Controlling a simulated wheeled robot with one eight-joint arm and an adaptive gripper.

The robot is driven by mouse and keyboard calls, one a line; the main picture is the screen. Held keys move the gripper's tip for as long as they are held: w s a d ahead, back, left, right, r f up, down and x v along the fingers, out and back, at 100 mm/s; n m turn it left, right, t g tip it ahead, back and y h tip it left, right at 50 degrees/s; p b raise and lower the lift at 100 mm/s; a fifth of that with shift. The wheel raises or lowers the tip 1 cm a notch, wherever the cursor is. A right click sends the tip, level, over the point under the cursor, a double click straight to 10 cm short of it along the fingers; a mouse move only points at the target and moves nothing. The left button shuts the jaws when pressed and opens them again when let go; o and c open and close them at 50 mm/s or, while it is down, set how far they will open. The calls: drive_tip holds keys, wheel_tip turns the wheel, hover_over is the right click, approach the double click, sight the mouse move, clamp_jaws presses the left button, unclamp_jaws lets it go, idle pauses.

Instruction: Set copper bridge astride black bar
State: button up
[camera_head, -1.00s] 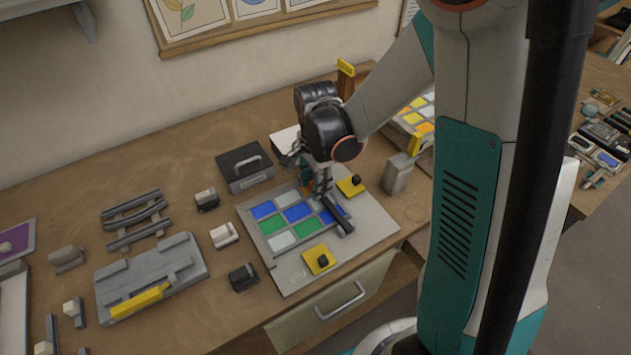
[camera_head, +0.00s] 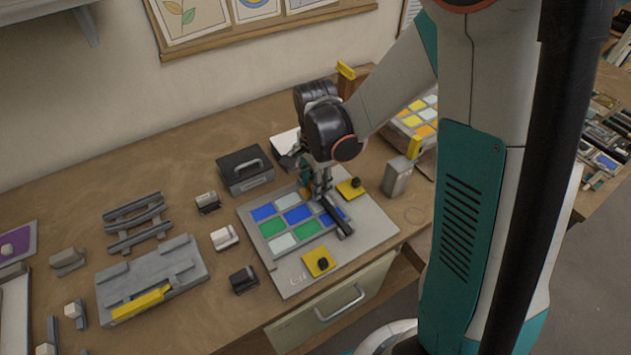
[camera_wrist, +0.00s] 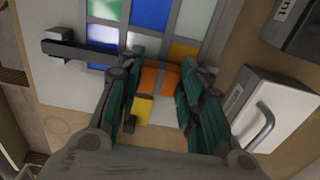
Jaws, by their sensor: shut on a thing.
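The copper bridge (camera_wrist: 160,78) shows as an orange piece between my fingers in the wrist view. My gripper (camera_wrist: 164,72) is shut on it; in the head view my gripper (camera_head: 320,190) is low over the far part of the glass panel. The black bar (camera_head: 338,219) lies across the panel's right side, its near end clear of my gripper. In the wrist view the bar (camera_wrist: 88,51) runs from the left to my left finger, which hides its other end. I cannot tell whether the bridge touches the bar.
The panel board (camera_head: 375,226) carries blue, green and pale panes and two yellow pads with black knobs (camera_head: 322,263). A dark case with a handle (camera_head: 245,168) stands behind left. A grey block (camera_head: 396,178) stands to the right. Small clamps and a grey fixture (camera_head: 150,275) lie left.

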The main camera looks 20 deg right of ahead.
idle(0.4)
drive_tip(key=o, duration=1.1)
drive_tip(key=shift+o, duration=0.2)
drive_tip(key=shift+r, duration=0.15)
drive_tip(key=shift+r+p, duration=2.3)
drive_tip(key=shift+r, duration=1.05)
